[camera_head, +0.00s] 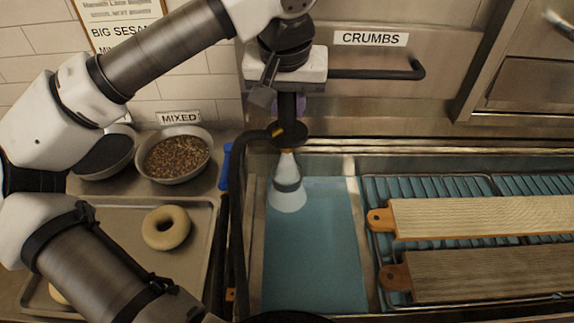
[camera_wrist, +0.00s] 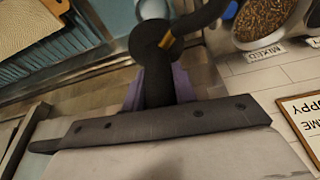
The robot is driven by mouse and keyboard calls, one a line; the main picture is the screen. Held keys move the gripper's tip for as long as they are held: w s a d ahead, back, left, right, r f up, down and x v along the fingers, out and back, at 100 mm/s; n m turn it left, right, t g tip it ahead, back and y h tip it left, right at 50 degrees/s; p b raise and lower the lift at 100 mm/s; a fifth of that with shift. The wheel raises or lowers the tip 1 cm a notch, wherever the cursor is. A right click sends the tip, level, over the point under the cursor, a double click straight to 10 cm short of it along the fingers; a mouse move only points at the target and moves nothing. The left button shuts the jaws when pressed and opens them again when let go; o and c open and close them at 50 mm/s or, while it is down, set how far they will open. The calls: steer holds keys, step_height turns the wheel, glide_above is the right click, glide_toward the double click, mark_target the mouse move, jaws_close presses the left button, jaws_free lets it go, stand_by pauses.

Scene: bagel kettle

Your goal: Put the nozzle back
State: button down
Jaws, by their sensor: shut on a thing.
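My gripper (camera_head: 290,104) is shut on the black handle above the collar. In the wrist view, the nozzle's round black collar (camera_wrist: 152,42) and handle stand between purple parts at the gripper (camera_wrist: 157,90). No holder for the nozzle can be made out.
Wooden boards (camera_head: 490,216) lie on wire racks right of the basin. A bowl of mixed seeds (camera_head: 138,165) and a tray (camera_head: 112,222) with a bagel (camera_head: 166,228) are at left. A steel panel with a CRUMBS label (camera_head: 371,39) and handle stands close behind.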

mark_target(287, 137)
steer(key=shift+w+r, duration=0.1)
steer(key=shift+s, duration=0.2)
step_height(287, 137, down, 9)
steer(key=shift+r+p, duration=0.1)
steer(key=shift+p, duration=0.7)
steer(key=shift+w+f, duration=0.1)
steer(key=shift+f, duration=0.3)
steer(key=shift+f+b, duration=0.3)
steer(key=shift+b, duration=0.15)
steer(key=c, duration=1.1)
jaws_free()
steer(key=shift+r, duration=0.15)
steer(key=shift+r+p, duration=0.25)
steer(key=shift+p, duration=0.8)
steer(key=b+v, duration=0.1)
steer(key=v, duration=0.3)
steer(key=b+v, duration=0.1)
steer(key=v, duration=0.4)
steer(key=b+v, duration=0.2)
steer(key=v, duration=0.2)
steer(key=shift+d+r, duration=0.15)
steer(key=shift+d, duration=0.1)
